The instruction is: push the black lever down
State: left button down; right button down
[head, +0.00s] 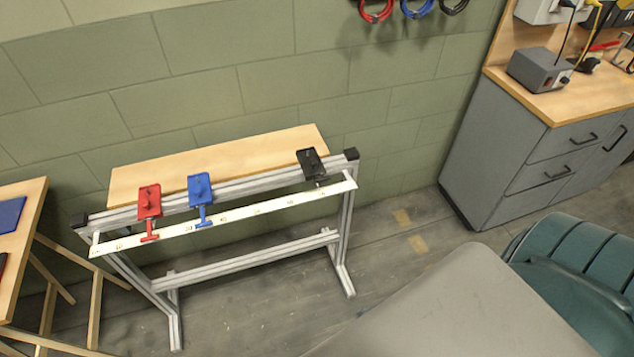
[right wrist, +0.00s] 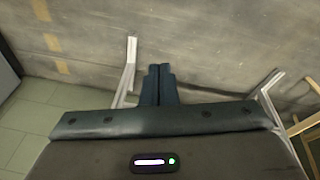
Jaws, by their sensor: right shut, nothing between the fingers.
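The black lever (head: 311,162) is mounted at the right end of a grey metal frame (head: 245,264) in the head view. A thin stem reaches from it toward the white scale strip (head: 270,207). A red lever (head: 149,202) and a blue lever (head: 200,190) are mounted farther left on the same frame. My right gripper (right wrist: 160,68) shows only in the right wrist view; its dark fingers are together and empty, above the grey floor with pale frame legs around. No lever shows in that view. My left gripper is in neither view.
A wooden board (head: 220,160) lies behind the frame, against the green block wall. A wooden table (head: 20,240) stands at left. A grey cabinet (head: 540,150) with a wooden top stands at right. Floor shows between frame and cabinet.

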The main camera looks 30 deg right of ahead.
jog(key=w+d+r+n+t+h, duration=0.15)
jog(key=w+r+t, duration=0.4)
jog(key=r, duration=0.95)
jog(key=w+d+r+n+t+h+p, duration=0.1)
jog(key=w+d+r+t+h, duration=0.15)
jog(key=w+r, duration=0.95)
jog(key=w+d+r+n+t+h, duration=0.1)
jog(key=w+r+t, duration=0.35)
jog(key=r, duration=1.35)
jog(key=w+a+r+n+t+y, duration=0.35)
jog(key=a+r+n+y, duration=0.2)
jog(key=n+y, duration=0.35)
jog(key=w+a+r+n+t+y, duration=0.2)
jog(key=w+a+r+n+y, duration=0.4)
jog(key=n, duration=0.5)
jog(key=w+a+f+n+g+h, duration=0.15)
jog(key=w+f+n+g, duration=0.25)
jog(key=f+n+g, duration=0.9)
jog(key=s+d+f+m+g+h, duration=0.1)
jog(key=d+f+m+g+h, duration=0.1)
jog(key=d, duration=0.5)
jog(key=s+d+f+m+g+h, duration=0.2)
jog(key=d+g+h, duration=0.2)
jog(key=d+h, duration=0.2)
jog(key=shift+d+f, duration=0.25)
jog(key=shift+d, duration=0.4)
